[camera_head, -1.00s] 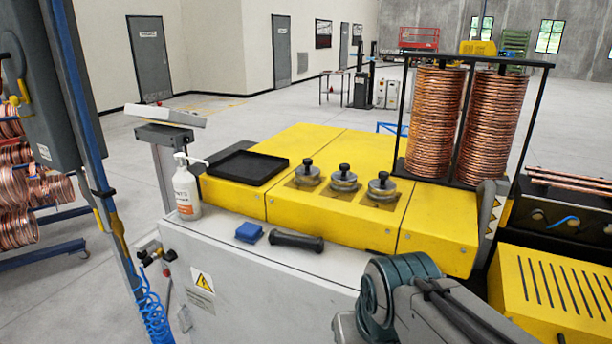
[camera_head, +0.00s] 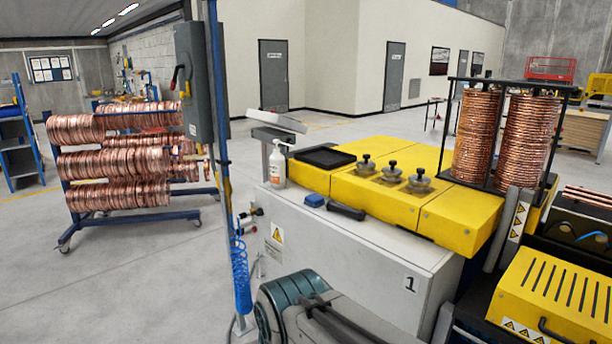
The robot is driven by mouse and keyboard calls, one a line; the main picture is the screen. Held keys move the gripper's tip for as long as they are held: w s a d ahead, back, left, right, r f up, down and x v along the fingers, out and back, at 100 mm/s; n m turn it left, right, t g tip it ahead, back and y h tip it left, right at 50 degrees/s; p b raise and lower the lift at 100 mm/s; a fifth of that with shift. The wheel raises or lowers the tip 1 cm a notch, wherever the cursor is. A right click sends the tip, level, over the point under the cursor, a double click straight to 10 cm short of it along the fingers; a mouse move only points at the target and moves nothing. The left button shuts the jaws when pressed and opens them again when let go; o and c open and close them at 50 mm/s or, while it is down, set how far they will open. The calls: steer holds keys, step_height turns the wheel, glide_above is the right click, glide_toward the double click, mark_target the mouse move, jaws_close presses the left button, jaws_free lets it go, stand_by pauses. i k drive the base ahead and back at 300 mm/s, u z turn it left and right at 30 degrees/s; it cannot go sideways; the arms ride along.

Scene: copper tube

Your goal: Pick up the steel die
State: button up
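Several objects stand on the yellow machine top (camera_head: 345,188). Three round steel dies with black knobs sit there in a row: a left one (camera_head: 366,166), a middle one (camera_head: 391,176) and a right one (camera_head: 418,184). They stand upright and apart from each other. I cannot tell which one is the steel die of the task. Part of my arm shows at the bottom centre, in front of the machine and well short of the dies. My gripper is not in view.
Copper coils (camera_head: 476,135) stand to the right. A blue post (camera_head: 226,180) rises at left. Floor (camera_head: 130,275) at left is clear.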

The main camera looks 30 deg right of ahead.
mark_target(366, 167)
steer(key=u, duration=0.05)
steer(key=k, duration=0.25)
steer(key=u, duration=0.4)
steer(key=i, duration=1.5)
steer(key=z, duration=0.85)
steer(key=i, duration=1.1)
steer(key=z, duration=1.65)
steer(key=i, duration=0.55)
steer(key=z, duration=0.5)
